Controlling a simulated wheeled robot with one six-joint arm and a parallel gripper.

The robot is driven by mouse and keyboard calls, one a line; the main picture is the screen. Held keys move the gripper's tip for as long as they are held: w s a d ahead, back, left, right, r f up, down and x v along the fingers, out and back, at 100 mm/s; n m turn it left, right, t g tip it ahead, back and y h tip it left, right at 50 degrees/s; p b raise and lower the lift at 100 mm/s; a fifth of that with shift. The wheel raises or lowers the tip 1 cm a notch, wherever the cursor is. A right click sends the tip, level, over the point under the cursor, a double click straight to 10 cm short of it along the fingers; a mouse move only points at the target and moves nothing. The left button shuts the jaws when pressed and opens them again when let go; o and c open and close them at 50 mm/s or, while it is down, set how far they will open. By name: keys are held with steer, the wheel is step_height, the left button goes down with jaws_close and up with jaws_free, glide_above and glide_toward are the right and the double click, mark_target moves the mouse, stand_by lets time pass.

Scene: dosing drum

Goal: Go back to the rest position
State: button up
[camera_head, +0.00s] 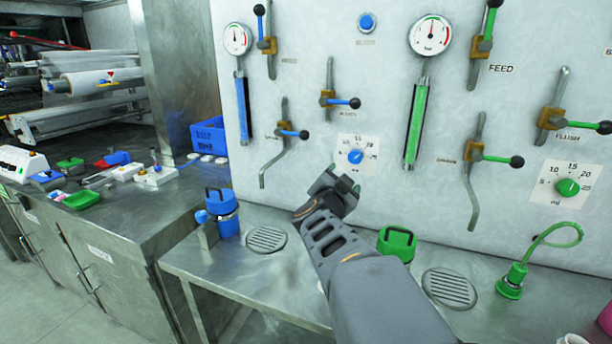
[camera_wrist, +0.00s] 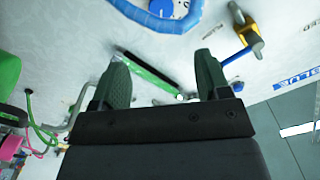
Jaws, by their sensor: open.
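My gripper (camera_head: 341,186) is above the steel bench in the head view, in front of the white wall panel, between the blue container and the green container. In the wrist view my gripper (camera_wrist: 160,85) has its two dark fingers wide apart, with nothing between them. The blue container (camera_head: 222,212) stands upright on the bench, to the left of my arm. The green container (camera_head: 397,243) stands just to the right of my arm, partly hidden by it. No marker for the rest position shows.
Round drain grates (camera_head: 266,239) lie in the bench. A green hose fitting (camera_head: 510,281) stands at right. A cluttered side counter (camera_head: 130,215) is at left.

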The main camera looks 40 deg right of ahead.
steer(key=w+a+f+n+t+y+p, duration=0.1)
steer(key=w+a+f+n+y, duration=0.1)
steer(key=a+f+n+y, duration=0.35)
steer(key=w+a+f+n+t+y+p, duration=0.1)
steer(key=w+a+f+n+y, duration=0.2)
steer(key=a+y, duration=0.45)
steer(key=s+a+n+g+y+p, duration=0.2)
steer(key=s+a+n+g+p, duration=0.5)
steer(key=s+a+n, duration=0.3)
steer(key=shift+s+a+f+g+p, duration=0.4)
steer(key=shift+s+a+f+g, duration=0.1)
steer(key=shift+s+a, duration=1.5)
